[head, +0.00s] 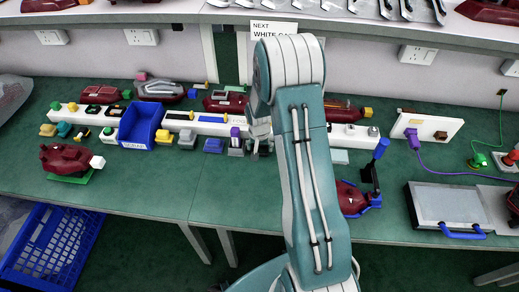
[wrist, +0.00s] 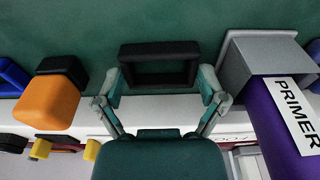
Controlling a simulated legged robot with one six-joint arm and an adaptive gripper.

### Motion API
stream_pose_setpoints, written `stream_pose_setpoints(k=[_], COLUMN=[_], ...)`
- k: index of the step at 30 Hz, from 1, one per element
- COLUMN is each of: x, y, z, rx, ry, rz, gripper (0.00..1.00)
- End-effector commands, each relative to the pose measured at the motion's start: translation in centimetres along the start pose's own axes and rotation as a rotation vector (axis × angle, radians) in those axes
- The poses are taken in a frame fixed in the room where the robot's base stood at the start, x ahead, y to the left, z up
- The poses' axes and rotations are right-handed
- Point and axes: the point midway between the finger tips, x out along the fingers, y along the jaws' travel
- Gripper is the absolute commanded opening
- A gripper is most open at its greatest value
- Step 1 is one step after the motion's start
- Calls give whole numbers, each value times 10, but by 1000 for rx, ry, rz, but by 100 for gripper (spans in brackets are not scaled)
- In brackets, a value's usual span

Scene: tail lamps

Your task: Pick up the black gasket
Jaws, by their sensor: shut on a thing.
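The black gasket (wrist: 160,48) is a rectangular open frame in the upper middle of the wrist view. It lies between the two fingers of my gripper (wrist: 160,84), one finger at each short end. My gripper is shut on it. Green surface shows behind the gasket and through its opening; I cannot tell whether it touches the table. In the head view my gripper (head: 259,143) is low at the middle of the bench, partly behind my own arm. I cannot make out the gasket in that view.
A purple bottle marked PRIMER (wrist: 280,115) in a grey holder (wrist: 262,55) stands close on the right. An orange and black piece (wrist: 48,100) is on the left. A white rail (head: 222,127) runs behind. Bare green bench (head: 160,190) lies in front, with a blue bin (head: 141,124) left.

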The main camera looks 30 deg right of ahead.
Motion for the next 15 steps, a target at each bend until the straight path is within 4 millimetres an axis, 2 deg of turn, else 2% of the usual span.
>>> stream_pose_setpoints(k=[7, 11, 15], x=[-10, -30, -55], y=[0, 0, 13], z=[-2, -5, 8], rx=[1, 1, 4], ry=[2, 5, 2], rz=[0, -2, -1], gripper=[65, 65, 65])
